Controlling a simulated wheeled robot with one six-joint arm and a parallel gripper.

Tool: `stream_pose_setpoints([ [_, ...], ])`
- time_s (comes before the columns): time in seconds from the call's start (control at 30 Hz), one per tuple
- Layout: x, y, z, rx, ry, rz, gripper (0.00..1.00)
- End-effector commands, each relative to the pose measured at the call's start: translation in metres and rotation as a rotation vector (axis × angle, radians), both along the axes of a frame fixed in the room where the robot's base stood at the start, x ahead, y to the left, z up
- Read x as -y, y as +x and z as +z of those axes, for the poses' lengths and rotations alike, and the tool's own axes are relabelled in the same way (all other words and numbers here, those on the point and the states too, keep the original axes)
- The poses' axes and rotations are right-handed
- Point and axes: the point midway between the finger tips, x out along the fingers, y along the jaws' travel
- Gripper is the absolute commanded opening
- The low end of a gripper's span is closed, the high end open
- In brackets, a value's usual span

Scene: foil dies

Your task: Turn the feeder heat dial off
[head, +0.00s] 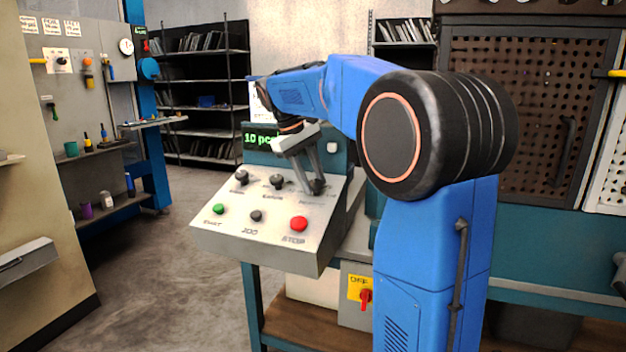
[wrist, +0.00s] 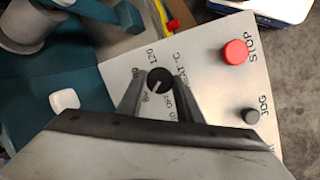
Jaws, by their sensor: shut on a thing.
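The feeder heat dial (wrist: 158,79) is a round black knob with a white pointer mark, on a light metal panel (wrist: 205,62). Around it in the wrist view are the markings 120, HEAT °C and OFF, some partly covered. The white mark slants toward the lower left, on the side of the lower numbers, not straight at OFF. My gripper (wrist: 159,88) has one finger on each side of the dial and is shut on it. In the head view, my gripper (head: 314,183) reaches down to the dial at the panel's upper right, mostly hiding it.
A red STOP button (head: 299,223), a grey JOG button (head: 256,215) and a green START button (head: 218,208) sit below the dials. Two other black knobs stand to its left, the nearer one here (head: 277,181). A red switch (head: 365,297) on yellow is lower down.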

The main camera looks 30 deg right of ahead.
Motion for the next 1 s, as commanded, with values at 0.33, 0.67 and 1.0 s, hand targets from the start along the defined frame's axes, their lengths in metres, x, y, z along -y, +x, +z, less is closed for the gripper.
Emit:
stream_pose_setpoints([
  [0.33, -0.0028, -0.0012, -0.0002, -0.078, -0.063, 0.313, 0.1],
  [0.67, -0.0037, -0.0027, -0.001, -0.149, -0.119, 0.59, 0.1],
  [1.0, -0.004, -0.004, -0.0012, -0.198, -0.156, 0.776, 0.1],
])
